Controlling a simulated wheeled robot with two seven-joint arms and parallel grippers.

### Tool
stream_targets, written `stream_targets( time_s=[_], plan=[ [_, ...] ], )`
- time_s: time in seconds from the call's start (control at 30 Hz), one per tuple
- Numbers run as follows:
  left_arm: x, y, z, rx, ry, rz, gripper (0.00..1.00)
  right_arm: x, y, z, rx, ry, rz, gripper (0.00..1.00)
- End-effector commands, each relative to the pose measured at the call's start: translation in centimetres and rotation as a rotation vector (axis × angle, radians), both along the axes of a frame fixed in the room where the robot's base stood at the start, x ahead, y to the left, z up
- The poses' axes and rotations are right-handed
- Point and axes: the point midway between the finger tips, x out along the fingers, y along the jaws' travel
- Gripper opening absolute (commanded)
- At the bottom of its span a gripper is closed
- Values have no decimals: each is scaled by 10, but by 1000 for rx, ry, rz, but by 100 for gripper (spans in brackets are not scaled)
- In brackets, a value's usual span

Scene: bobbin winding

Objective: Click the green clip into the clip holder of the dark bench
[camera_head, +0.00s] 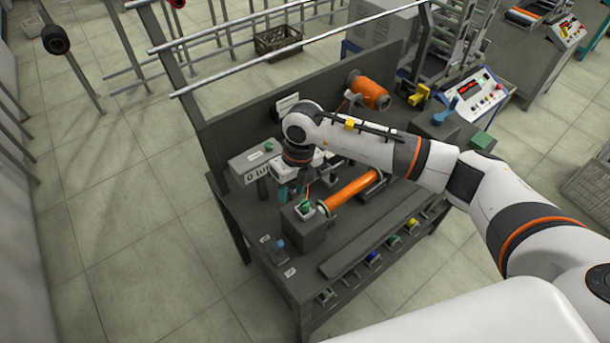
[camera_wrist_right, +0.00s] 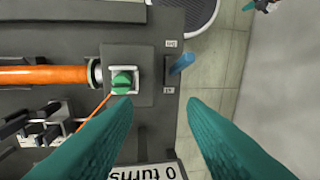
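The green clip (camera_head: 306,205) sits in a pale square holder (camera_head: 315,213) on a dark block of the bench (camera_head: 345,225). In the right wrist view the clip (camera_wrist_right: 122,84) lies within the square frame (camera_wrist_right: 123,69), and orange thread runs from it toward the lower left. I cannot tell whether it is clicked in fully. My right gripper (camera_wrist_right: 160,112) is open and empty, its teal fingers spread wide. It hangs beside the block near the counter box. A small teal-tipped part, likely my left gripper (camera_wrist_right: 263,5), shows at the right wrist view's top edge.
An orange bobbin (camera_head: 350,190) lies beside the block, and an orange spool (camera_head: 370,92) is at the back. The counter box (camera_head: 250,165) reads "0 turns". A blue lever (camera_head: 280,244) stands at the bench's left end. Several coloured clips sit along the front shelf.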

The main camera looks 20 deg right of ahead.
Motion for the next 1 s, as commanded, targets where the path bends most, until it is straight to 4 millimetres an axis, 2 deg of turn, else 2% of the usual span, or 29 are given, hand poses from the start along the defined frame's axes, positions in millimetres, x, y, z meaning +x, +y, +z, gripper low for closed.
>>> stream_targets(
  time_s=[0.03,0.1,0.2,0.47,0.77,1.0],
  plan=[
    [0,0,1,0,0,0,0,6,-15,4,-67,-9,-10,38],
    [0,0,1,0,0,0,0,10,-28,6,-127,-14,-21,38],
    [0,0,0,0,0,0,0,12,-36,6,-162,-16,-26,38],
    [0,0,-9,0,-1,0,0,11,-36,-10,-162,-14,-26,38],
    [0,0,-32,-1,-1,0,0,11,-35,-48,-160,-14,-25,38],
    [0,-1,-59,-1,0,-1,0,11,-35,-77,-159,-15,-25,38]
  ],
)
